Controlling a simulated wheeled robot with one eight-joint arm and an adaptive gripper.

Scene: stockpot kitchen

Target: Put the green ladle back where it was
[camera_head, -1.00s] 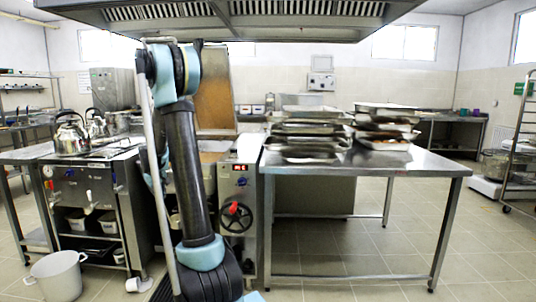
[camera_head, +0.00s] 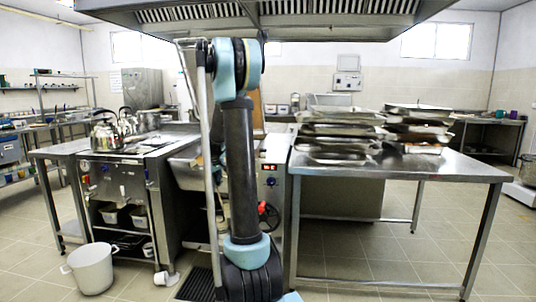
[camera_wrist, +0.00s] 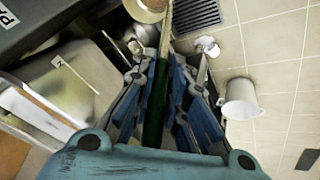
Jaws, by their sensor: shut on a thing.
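The green ladle's dark green handle (camera_wrist: 154,110) is in the middle of the wrist view, between the blue fingers of my gripper (camera_wrist: 162,75). My gripper is shut on this handle. A thin, paler shaft runs from the handle to the top edge of the wrist view. A beige round shape is beside the shaft there; I cannot tell whether it is the ladle's bowl. In the head view my arm stands in front of the cooker, and I cannot make out the gripper or ladle clearly.
A steel table (camera_head: 440,168) with stacked trays (camera_head: 340,130) stands right. Kettles (camera_head: 107,135) stand on the left counter. A white pot (camera_head: 92,270) is on the floor and also in the wrist view (camera_wrist: 240,98). An extractor hood (camera_head: 280,22) hangs above. Floor front right is clear.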

